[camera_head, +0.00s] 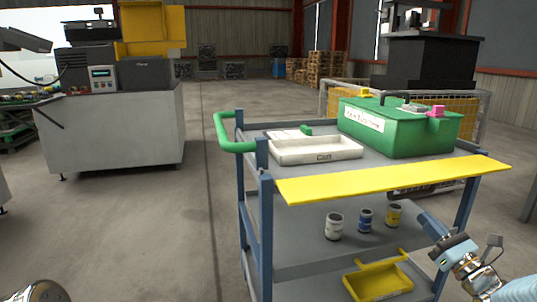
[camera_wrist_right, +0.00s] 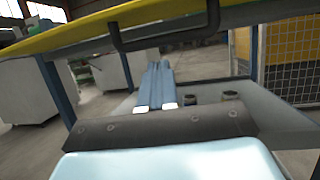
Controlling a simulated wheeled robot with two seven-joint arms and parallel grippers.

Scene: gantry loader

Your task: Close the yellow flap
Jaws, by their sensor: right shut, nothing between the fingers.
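A long yellow flap (camera_head: 390,181) sticks out along the front of the cart's top, roughly level with a slight tilt. In the right wrist view its underside (camera_wrist_right: 85,33) crosses the top, with a dark handle bar (camera_wrist_right: 165,41) hanging below it. My right gripper (camera_head: 428,220) is below the flap at the cart's right front, above the lower shelf. Its fingers (camera_wrist_right: 158,72) are shut and empty, pointing in under the flap; I see no contact with flap or handle. My left gripper is not in view.
The blue-framed cart has a green handle (camera_head: 222,130). On top are a white tray (camera_head: 316,151) and a green case (camera_head: 400,128). Below are several cans (camera_head: 365,221) and a yellow tray (camera_head: 375,284). A machine with a yellow hood (camera_head: 150,28) stands behind left.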

